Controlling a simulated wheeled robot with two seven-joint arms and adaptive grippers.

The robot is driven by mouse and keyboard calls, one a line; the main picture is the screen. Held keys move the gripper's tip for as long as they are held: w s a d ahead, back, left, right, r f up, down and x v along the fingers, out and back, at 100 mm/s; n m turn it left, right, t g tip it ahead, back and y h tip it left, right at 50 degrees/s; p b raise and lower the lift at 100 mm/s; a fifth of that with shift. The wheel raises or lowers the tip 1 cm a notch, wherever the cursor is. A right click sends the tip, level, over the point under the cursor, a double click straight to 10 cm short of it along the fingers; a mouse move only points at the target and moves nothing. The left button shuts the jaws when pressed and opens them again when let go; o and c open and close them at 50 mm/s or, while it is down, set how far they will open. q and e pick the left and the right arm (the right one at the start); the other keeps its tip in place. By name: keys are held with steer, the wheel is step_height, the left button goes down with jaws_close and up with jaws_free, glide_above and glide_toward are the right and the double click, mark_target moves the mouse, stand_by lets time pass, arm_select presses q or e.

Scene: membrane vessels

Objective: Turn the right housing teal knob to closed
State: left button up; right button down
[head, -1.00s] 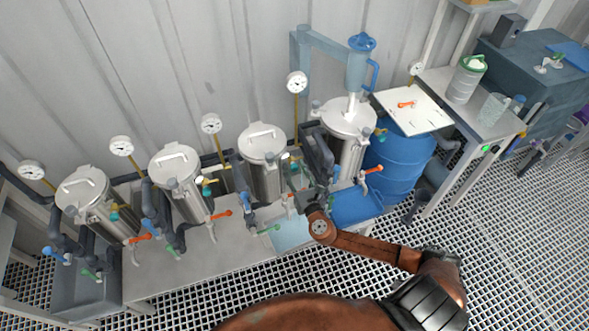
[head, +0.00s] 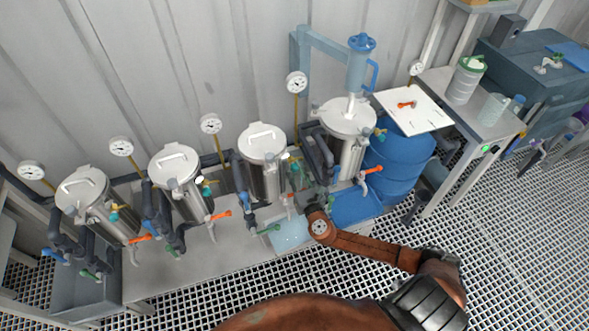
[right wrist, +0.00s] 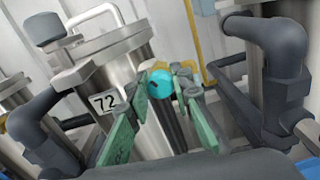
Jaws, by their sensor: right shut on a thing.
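The right-hand steel housing of the row of three (head: 263,165) has a white lid handle and shows in the right wrist view with a "72" label (right wrist: 106,101). Its round teal knob (right wrist: 160,80) is on the side of the housing. My right gripper (head: 298,183) is beside this housing in the head view. In the right wrist view its green fingers (right wrist: 165,95) stand on either side of the teal knob and are shut on it. The knob's own turn position is hard to tell. My left gripper is not in view.
Dark pipes (right wrist: 281,75) run close on the right of the gripper. A steel vessel with a blue mixer (head: 347,140) stands to the right, by a blue drum (head: 400,165). Orange and green valve handles (head: 222,214) stick out at the front of the bench (head: 190,262).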

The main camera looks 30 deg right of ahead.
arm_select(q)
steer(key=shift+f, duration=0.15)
arm_select(e)
steer(key=shift+f, duration=0.1)
steer(key=m+b, duration=0.1)
steer(key=m, duration=0.2)
steer(key=shift+f, duration=0.1)
steer(key=m+b, duration=0.2)
steer(key=m, duration=0.2)
steer(key=shift+d+m, duration=0.1)
steer(key=shift+m, duration=0.2)
steer(key=m+b, duration=0.1)
steer(key=m, duration=0.2)
steer(key=shift+m, duration=0.4)
steer(key=m+b, duration=0.1)
steer(key=m, duration=0.1)
steer(key=shift+m, duration=0.3)
steer(key=m, duration=0.4)
steer(key=shift+m, duration=0.3)
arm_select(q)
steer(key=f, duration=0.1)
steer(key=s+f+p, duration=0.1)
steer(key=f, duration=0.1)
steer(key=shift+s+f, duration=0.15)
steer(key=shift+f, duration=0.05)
arm_select(e)
steer(key=m, duration=0.5)
